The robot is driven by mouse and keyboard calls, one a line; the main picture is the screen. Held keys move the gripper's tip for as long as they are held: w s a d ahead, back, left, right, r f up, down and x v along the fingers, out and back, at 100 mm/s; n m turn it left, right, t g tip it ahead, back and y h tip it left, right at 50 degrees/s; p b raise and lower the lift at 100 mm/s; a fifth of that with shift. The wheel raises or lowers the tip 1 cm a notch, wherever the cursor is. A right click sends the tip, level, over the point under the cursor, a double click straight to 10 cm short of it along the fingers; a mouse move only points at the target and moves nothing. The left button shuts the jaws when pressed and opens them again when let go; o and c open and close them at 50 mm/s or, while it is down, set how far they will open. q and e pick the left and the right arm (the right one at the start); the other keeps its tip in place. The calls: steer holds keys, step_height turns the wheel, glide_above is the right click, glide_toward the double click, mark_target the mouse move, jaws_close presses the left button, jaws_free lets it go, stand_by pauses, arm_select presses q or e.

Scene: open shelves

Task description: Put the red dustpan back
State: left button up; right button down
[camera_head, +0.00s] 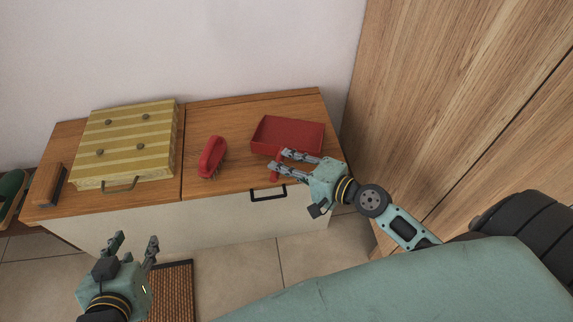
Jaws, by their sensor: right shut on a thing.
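The red dustpan (288,133) is over the right part of the wooden cabinet top, near its back right corner; I cannot tell whether it rests on the surface. My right gripper (279,162) is at the near side of the dustpan and shut on it, and its fingers hide most of the grasped part. A red hand brush (211,157) lies to the left of the dustpan, apart from it. My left gripper (134,242) is open and empty, in front of the cabinet and above the floor.
A yellow striped case (127,143) lies on the left part of the cabinet top (225,118), with a wooden-backed brush (48,184) at its left. A dark handle (268,194) juts from the cabinet front. A tall wooden panel (440,90) stands at the right. A brown mat (175,285) lies on the floor.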

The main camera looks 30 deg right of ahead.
steer(key=c, duration=2.1)
jaws_free()
steer(key=o, duration=0.4)
steer(key=shift+o, duration=0.2)
